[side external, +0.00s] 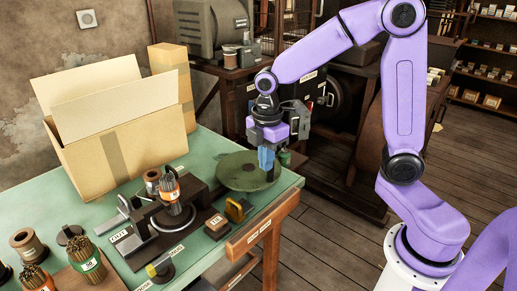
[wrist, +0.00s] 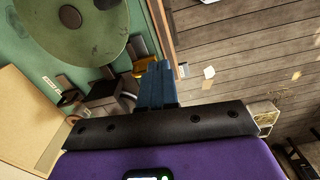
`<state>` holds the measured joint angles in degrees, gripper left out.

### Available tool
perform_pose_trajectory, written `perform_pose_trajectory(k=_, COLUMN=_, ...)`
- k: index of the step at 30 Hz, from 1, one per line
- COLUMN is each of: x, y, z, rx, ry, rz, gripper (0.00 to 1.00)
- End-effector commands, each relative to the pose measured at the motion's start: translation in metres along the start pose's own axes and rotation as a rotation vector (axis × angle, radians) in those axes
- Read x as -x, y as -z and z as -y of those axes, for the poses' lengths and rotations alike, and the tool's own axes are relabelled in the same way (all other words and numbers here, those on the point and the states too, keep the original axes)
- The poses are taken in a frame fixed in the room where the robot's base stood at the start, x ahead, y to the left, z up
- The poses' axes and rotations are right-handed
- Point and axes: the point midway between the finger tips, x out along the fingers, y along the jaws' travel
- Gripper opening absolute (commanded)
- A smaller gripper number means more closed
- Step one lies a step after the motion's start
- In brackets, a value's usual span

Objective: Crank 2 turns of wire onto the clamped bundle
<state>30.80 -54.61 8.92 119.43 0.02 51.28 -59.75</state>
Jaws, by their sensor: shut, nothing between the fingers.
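My gripper (side external: 267,168) has its blue fingers shut and empty, pointing down over the right part of a round olive-green disc (side external: 240,172). I cannot tell whether the tips touch the disc. In the wrist view the shut fingers (wrist: 158,68) show beside the disc (wrist: 50,40), which has a dark hub and a dark knob. The clamped bundle (side external: 170,192), with an orange and white band, stands in a dark fixture (side external: 152,232) left of the disc. The fixture (wrist: 103,92) shows partly in the wrist view. A copper-coloured spool (side external: 152,181) stands behind the bundle.
An open cardboard box (side external: 115,135) fills the back of the green table (side external: 55,195). A yellow-handled item (side external: 236,211) and a brown block (side external: 216,227) sit near the front edge. More bundles (side external: 86,258) and a spool (side external: 28,246) stand front left.

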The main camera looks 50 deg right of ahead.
Motion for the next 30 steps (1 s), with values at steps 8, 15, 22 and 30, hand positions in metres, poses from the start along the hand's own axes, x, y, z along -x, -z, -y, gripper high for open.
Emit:
perform_pose_trajectory(k=8, x=-0.013, y=-0.027, z=-0.056, rx=0.090, ry=0.006, rz=0.003, gripper=0.00)
perform_pose_trajectory(k=15, x=-0.019, y=-0.033, z=-0.066, rx=0.114, ry=0.006, rz=0.004, gripper=0.00)
perform_pose_trajectory(k=22, x=-0.039, y=-0.034, z=-0.065, rx=0.114, ry=0.010, rz=0.004, gripper=0.00)
perform_pose_trajectory(k=30, x=-0.069, y=-0.034, z=-0.065, rx=0.113, ry=0.009, rz=0.004, gripper=0.00)
